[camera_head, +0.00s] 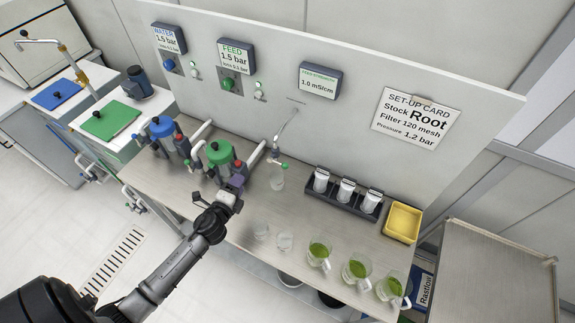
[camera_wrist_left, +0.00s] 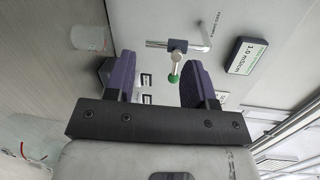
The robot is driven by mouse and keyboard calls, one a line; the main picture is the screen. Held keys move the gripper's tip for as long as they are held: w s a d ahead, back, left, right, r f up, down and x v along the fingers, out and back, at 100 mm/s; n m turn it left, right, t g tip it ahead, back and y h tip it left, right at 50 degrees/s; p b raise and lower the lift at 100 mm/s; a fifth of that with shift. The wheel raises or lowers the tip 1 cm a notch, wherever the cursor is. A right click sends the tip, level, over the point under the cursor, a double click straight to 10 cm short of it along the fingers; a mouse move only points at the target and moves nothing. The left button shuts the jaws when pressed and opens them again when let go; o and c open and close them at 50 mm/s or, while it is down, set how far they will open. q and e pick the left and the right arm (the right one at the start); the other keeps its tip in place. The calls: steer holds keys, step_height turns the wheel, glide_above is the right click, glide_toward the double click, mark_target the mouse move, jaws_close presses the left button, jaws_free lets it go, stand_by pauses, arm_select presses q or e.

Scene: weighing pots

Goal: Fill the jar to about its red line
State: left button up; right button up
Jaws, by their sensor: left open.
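A clear glass jar (camera_head: 278,183) stands on the bench beneath the wall tap (camera_head: 276,148). The tap has a green-tipped lever (camera_head: 284,165). In the left wrist view, a clear jar (camera_wrist_left: 90,38) is at the upper left, and the green lever tip (camera_wrist_left: 173,78) shows between my open fingers, beyond them. My left gripper (camera_head: 236,183) is open and empty, left of the jar and tap; its two purple fingers also show in the left wrist view (camera_wrist_left: 158,82). My right gripper is not in view.
Filter housings with a blue top (camera_head: 161,127) and a green top (camera_head: 219,152) stand behind my left gripper. Two small clear glasses (camera_head: 284,241) and several mugs of green plants (camera_head: 356,270) line the front edge. A black rack (camera_head: 343,195) and yellow tray (camera_head: 403,222) stand right.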

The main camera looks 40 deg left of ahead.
mark_target(285, 166)
arm_select(q)
steer(key=w+d+r+m+t+h, duration=0.1)
steer(key=d+r+m+t+h, duration=0.1)
steer(key=d+m+h, duration=0.65)
steer(key=shift+m+y, duration=0.75)
steer(key=w, duration=0.9)
steer(key=w+p, duration=0.1)
steer(key=w, duration=0.3)
steer(key=shift+w+a+f, duration=0.15)
steer(key=shift+w+a, duration=0.2)
steer(key=shift+a, duration=0.05)
